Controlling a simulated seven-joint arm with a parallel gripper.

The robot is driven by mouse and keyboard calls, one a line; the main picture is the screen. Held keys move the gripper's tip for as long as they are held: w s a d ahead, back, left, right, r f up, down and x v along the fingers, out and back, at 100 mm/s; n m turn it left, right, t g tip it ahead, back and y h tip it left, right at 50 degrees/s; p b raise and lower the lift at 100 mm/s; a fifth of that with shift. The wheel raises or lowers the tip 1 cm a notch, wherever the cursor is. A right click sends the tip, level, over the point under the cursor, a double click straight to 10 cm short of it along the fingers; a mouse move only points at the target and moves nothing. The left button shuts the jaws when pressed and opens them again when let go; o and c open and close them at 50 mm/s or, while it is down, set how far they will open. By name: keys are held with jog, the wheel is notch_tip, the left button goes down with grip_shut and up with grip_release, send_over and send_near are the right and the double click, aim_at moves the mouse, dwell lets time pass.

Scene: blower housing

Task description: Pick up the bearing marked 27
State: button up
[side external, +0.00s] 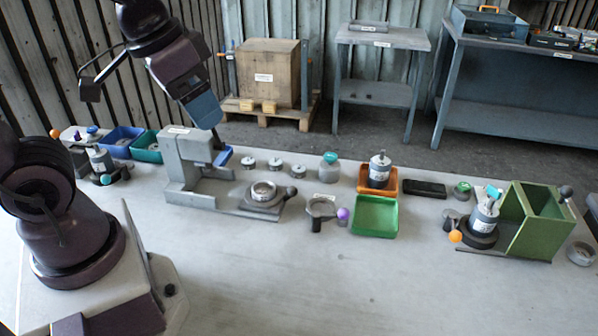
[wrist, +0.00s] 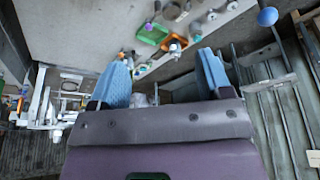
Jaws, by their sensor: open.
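Three small grey ring-shaped parts stand in a row on the bench behind the press, the left one (side external: 250,163), the middle one (side external: 275,164) and the right one (side external: 298,171). They look like bearings, but their labels are too small to read, so I cannot tell which is marked 27. A larger ring (side external: 263,191) sits on the press's base plate. My gripper (side external: 207,112) is above and behind the press, clear of the rings. In the wrist view, its blue fingers (wrist: 163,72) are wide apart with nothing held between them.
The grey press (side external: 185,160) stands beneath my gripper, left of the rings. An orange bin (side external: 378,190) and a green tray (side external: 375,216) stand to the right, with a green box fixture (side external: 535,222) farther right. The bench front (side external: 330,285) is clear.

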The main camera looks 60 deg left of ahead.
jog(key=w+a+f+n+g, duration=0.2)
jog(key=w+a+f, duration=0.1)
jog(key=w, duration=0.3)
jog(key=w+a+f+n+g, duration=0.1)
jog(key=w+a+f+n, duration=0.25)
jog(key=w, duration=0.25)
jog(key=n+g+y, duration=0.1)
jog(key=n, duration=1.1)
send_over(299, 169)
jog(key=f, duration=2)
jog(key=shift+s+d+f, duration=0.15)
jog(key=shift+s+f, duration=0.1)
jog(key=shift+s, duration=0.05)
jog(key=shift+w+f, duration=0.15)
jog(key=shift+f, duration=1.25)
jog(key=shift+w+f, duration=0.15)
jog(key=shift+f, duration=1.2)
jog(key=c, duration=1.1)
